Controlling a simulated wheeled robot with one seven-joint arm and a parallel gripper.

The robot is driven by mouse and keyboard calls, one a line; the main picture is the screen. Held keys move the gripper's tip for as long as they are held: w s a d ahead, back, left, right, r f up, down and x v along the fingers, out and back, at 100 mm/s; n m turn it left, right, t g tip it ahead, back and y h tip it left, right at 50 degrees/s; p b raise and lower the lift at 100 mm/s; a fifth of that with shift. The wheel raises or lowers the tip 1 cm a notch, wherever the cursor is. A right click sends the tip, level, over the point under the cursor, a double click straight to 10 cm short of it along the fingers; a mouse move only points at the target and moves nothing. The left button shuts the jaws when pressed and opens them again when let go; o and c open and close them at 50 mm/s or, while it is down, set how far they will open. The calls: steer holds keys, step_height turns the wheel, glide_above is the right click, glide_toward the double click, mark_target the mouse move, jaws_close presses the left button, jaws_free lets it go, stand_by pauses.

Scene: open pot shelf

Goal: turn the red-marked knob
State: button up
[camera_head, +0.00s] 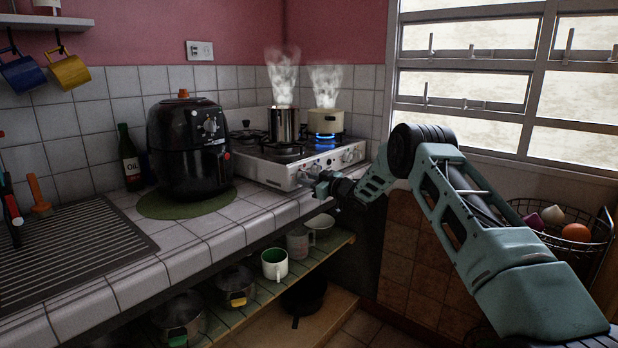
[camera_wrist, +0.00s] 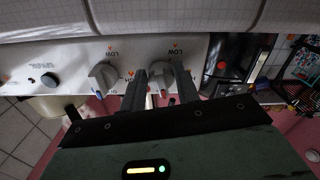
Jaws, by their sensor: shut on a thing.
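The red-marked knob (camera_wrist: 160,74) is on the white front panel of the stove (camera_head: 283,172), with its red mark pointing toward the bottom of the wrist view. My gripper (camera_wrist: 162,84) has one dark finger on each side of this knob and is shut on it. In the head view my gripper (camera_head: 316,184) is at the stove's front, and the held knob cannot be made out there. A blue-marked knob (camera_wrist: 102,75) sits to the left in the wrist view, apart from my fingers.
A spark button (camera_wrist: 48,80) is further left on the panel. A steaming steel pot (camera_head: 284,124) and a cream pot (camera_head: 326,121) over a blue flame stand on the stove. A black air fryer (camera_head: 180,150) stands left. A shelf (camera_head: 262,297) with mugs and pots is below.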

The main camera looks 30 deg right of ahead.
steer(key=shift+f+m+p, duration=0.15)
steer(key=shift+m+p, duration=0.15)
steer(key=shift+m, duration=0.8)
steer(key=shift+s, duration=0.1)
steer(key=o, duration=1)
steer(key=shift+c, duration=0.2)
steer(key=b+v, duration=0.1)
steer(key=v, duration=1.6)
steer(key=shift+s+b, duration=0.15)
steer(key=shift+b, duration=0.2)
